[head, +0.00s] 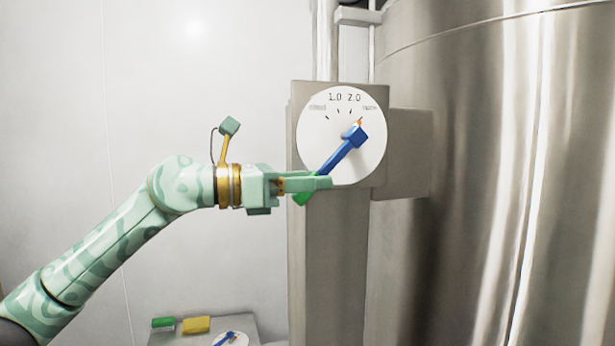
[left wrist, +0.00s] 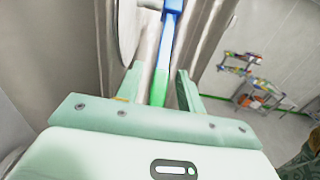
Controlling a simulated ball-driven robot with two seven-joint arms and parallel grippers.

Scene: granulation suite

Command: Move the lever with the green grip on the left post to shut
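A lever with a blue arm (head: 344,150) and a green grip (head: 302,199) is mounted on a round white dial (head: 315,132) on the grey post (head: 330,250). The lever slants from its hub at the upper right down to the grip at the lower left. A small orange tip by the hub points up and right. My left gripper (head: 318,183) is at the grip end and hides part of it. In the left wrist view the green grip (left wrist: 159,88) lies between the two open fingers, with a gap visible on each side. My right gripper is not in view.
A large steel vessel (head: 480,180) stands close on the right. Below, a grey panel (head: 245,322) holds a green block (head: 163,324), a yellow block (head: 196,325) and another small dial. In the left wrist view a shelf rack (left wrist: 250,85) stands far off.

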